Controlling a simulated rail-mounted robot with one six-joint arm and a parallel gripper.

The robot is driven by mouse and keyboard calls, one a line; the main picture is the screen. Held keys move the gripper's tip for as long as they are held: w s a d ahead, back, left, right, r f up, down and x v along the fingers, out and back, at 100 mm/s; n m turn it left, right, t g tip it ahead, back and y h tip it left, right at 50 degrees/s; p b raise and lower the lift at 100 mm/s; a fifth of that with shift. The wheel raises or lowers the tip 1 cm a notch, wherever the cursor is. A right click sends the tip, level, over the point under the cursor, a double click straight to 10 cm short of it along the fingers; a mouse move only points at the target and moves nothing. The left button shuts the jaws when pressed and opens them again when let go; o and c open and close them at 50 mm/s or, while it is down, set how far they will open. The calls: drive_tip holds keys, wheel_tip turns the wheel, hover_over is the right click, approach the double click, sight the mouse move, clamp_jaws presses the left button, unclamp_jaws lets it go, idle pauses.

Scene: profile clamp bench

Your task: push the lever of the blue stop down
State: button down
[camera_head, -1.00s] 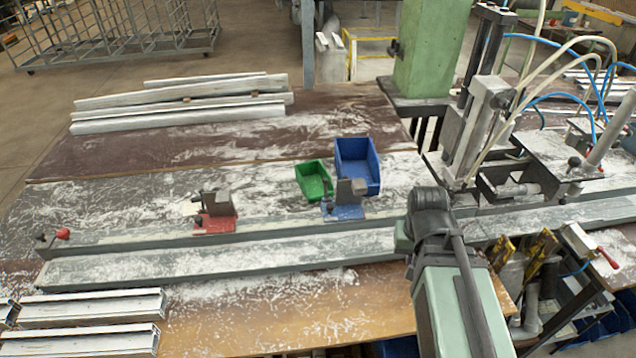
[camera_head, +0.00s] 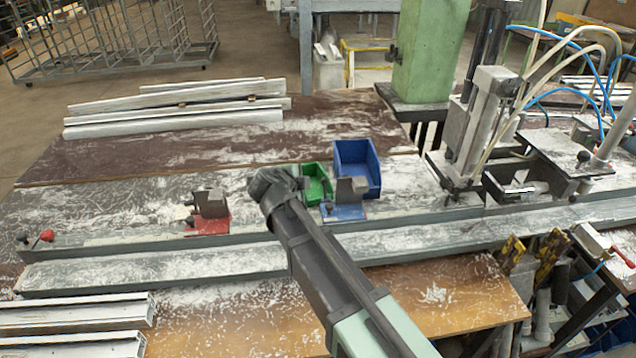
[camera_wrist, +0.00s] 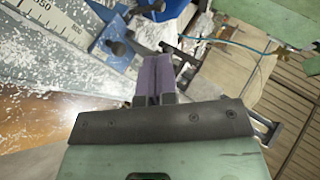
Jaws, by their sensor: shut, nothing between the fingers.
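The blue stop (camera_head: 346,212) stands on the rail in the head view, with a grey block on its blue base and a small dark lever knob (camera_head: 326,208) at its left side. In the wrist view the blue stop (camera_wrist: 112,58) is at the upper left, with a dark lever knob (camera_wrist: 117,48) on it. My gripper (camera_wrist: 158,62) shows as two purple fingers, shut together and empty. In that picture the fingers are to the right of the knob, and I see no clear contact. In the head view my arm hides the fingers.
A red stop (camera_head: 208,222) stands farther left on the rail (camera_head: 150,268). Green (camera_head: 316,184) and blue (camera_head: 357,168) bins stand behind the blue stop. A clamp machine (camera_head: 470,130) is at the right. White profiles (camera_head: 180,118) lie at the back left.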

sight(323, 180)
drive_tip(key=b+x, duration=0.7)
drive_tip(key=x, duration=0.6)
drive_tip(key=shift+f, duration=0.25)
drive_tip(key=shift+w+d+f+b, duration=0.1)
drive_tip(key=shift+w+d+b, duration=0.15)
drive_tip(key=shift+w+b, duration=0.1)
drive_tip(key=shift+w+d, duration=0.1)
drive_tip(key=shift+w, duration=0.05)
